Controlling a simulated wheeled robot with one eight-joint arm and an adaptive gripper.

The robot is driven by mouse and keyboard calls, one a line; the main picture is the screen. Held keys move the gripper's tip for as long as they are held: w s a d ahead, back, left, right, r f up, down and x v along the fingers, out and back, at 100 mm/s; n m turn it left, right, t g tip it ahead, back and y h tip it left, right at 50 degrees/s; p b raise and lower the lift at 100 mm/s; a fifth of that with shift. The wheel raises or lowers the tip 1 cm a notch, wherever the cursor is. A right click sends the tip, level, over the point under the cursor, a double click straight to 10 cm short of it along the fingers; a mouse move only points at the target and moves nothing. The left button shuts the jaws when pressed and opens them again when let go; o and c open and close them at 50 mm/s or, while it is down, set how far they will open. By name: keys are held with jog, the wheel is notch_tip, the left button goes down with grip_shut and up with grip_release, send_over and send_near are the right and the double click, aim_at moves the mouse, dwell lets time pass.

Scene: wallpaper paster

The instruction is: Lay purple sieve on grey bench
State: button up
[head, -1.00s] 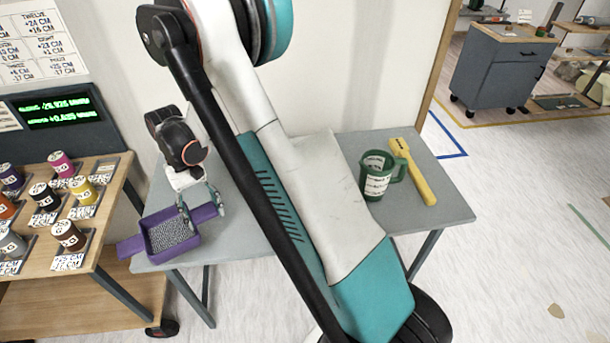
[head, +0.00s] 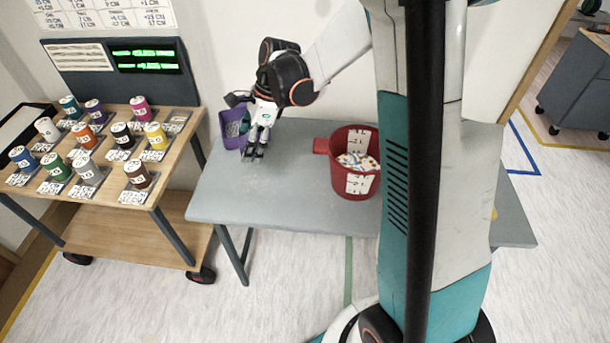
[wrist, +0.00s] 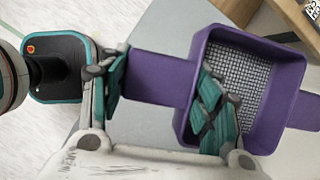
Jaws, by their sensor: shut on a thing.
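The purple sieve (head: 231,124), a shallow box with a grey mesh and flat handles, shows at the far left end of the grey bench (head: 265,200). It looks tilted in the head view. In the wrist view the sieve (wrist: 193,95) fills the right side, mesh facing the camera. My gripper (head: 255,153) is shut on the sieve. Its teal fingers (wrist: 162,92) lie either side of the purple handle in the wrist view. I cannot tell whether the sieve touches the bench. Part of it is hidden behind my gripper in the head view.
A red container (head: 348,188) with pale contents stands mid-bench, right of my gripper. My arm hides the bench's right part. A wooden cart (head: 190,150) with several labelled cans stands to the left. The bench's front left is clear.

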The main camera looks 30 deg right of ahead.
notch_tip(320, 180, down, 20)
jog(key=b, duration=0.7)
jog(key=shift+f, duration=0.1)
jog(key=o, duration=1.2)
